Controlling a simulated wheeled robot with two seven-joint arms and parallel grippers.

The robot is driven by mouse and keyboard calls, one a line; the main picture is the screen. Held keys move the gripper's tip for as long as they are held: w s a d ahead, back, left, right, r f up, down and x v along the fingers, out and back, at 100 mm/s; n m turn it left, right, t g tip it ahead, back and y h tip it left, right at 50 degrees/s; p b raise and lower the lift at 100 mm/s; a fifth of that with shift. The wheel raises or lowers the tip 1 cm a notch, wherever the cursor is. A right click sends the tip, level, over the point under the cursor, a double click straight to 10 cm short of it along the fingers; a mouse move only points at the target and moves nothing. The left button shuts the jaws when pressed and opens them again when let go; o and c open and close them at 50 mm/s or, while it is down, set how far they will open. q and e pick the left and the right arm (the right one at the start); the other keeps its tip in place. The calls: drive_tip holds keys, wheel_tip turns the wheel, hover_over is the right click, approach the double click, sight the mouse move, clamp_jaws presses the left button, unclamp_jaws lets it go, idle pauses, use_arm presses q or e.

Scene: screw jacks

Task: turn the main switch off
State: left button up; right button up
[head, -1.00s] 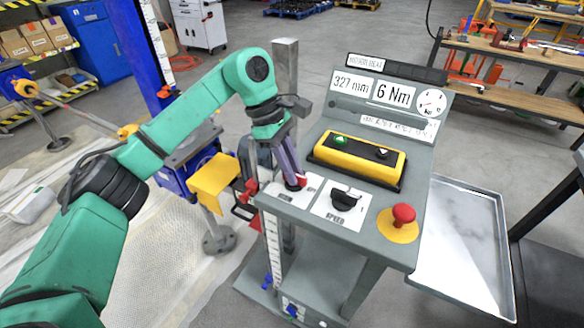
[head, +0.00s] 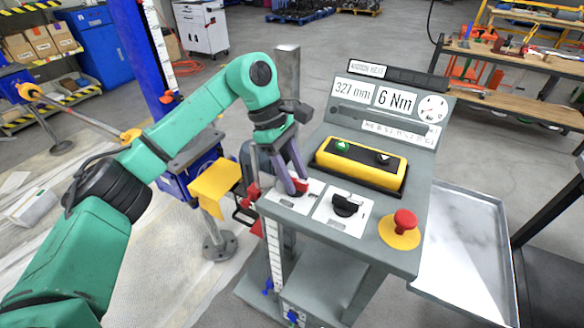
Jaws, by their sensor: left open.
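The control console (head: 345,258) stands in the middle of the head view. The main switch appears to be the red handle (head: 300,185) on a white plate (head: 290,198) at the left end of its sloping panel. My left gripper (head: 288,184) comes down over this plate from the left. Its dark fingers are open, with the tips at the red handle. The fingers hide part of the handle, so I cannot tell its exact angle or whether they touch it. My right gripper is out of view.
Right of the switch are a black speed knob (head: 345,206) and a red mushroom button (head: 405,219). A yellow button box (head: 361,164) sits above them. Displays read 327 mm and 6 Nm. A metal tray (head: 462,262) juts out at the right.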

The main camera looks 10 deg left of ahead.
use_arm(q)
drive_tip(key=p+v, duration=0.1)
drive_tip(key=v, duration=1.3)
drive_tip(key=shift+r, duration=0.3)
drive_tip(key=shift+a, duration=0.1)
drive_tip(key=shift+f, duration=0.1)
